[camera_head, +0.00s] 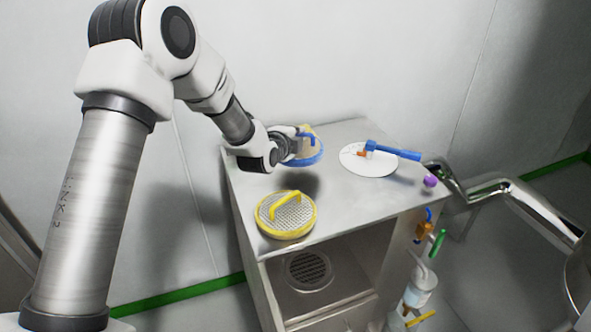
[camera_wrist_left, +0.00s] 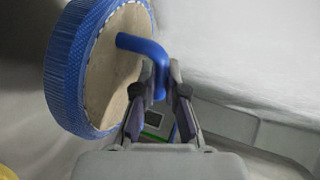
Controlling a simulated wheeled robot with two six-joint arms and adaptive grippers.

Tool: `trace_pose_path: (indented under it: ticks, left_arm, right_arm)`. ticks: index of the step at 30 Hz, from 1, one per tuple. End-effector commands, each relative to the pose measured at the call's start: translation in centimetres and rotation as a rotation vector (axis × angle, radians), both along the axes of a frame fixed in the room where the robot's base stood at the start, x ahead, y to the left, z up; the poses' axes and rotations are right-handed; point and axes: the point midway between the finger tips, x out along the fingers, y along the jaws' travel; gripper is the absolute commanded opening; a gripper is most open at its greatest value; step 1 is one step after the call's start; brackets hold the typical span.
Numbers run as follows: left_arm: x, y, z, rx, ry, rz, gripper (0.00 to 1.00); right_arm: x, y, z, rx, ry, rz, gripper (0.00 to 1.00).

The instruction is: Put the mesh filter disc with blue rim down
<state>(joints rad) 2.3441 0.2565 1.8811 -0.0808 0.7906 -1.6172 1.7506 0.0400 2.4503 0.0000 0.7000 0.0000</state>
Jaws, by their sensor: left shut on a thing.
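The mesh filter disc with blue rim (camera_head: 309,157) is at the back left of the steel cabinet top (camera_head: 340,208). My left gripper (camera_head: 303,137) is shut on its blue handle. In the left wrist view the disc (camera_wrist_left: 75,65) shows its ribbed blue rim and tan face, with the bent blue handle (camera_wrist_left: 143,46) between the fingers of the gripper (camera_wrist_left: 160,90). A dark shadow lies on the top in front of the disc, and the disc looks raised above the surface. The exact gap is hard to tell. My right gripper is not in view.
A mesh disc with yellow rim and handle (camera_head: 286,214) lies at the cabinet's front left. A white disc (camera_head: 368,160) with a blue-handled tool (camera_head: 394,151) lies at the back right. A purple knob (camera_head: 430,181) is at the right edge. The middle of the top is clear.

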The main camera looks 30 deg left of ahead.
Motion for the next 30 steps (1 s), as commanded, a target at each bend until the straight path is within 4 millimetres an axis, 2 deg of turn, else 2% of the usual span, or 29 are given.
trace_pose_path:
  ticks: [9, 20, 21, 22, 30]
  left_arm:
    - [0.0, 0.0, -5.0, 0.000, 0.000, 0.000, 0.00]
    - [0.0, 0.0, -5.6, 0.000, -0.002, 0.000, 0.00]
    - [0.0, 0.0, -5.5, 0.000, -0.002, 0.000, 0.24]
    - [0.0, 0.0, -5.5, 0.000, -0.002, 0.000, 0.35]
    - [0.0, 0.0, -5.5, 0.000, -0.001, 0.000, 0.35]
  right_arm:
    - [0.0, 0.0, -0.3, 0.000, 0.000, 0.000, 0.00]
    - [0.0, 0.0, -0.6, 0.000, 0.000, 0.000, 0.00]
    - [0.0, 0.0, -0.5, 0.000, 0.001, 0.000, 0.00]
    - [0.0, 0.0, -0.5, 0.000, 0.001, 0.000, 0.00]
    - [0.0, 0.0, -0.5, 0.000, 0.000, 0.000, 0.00]
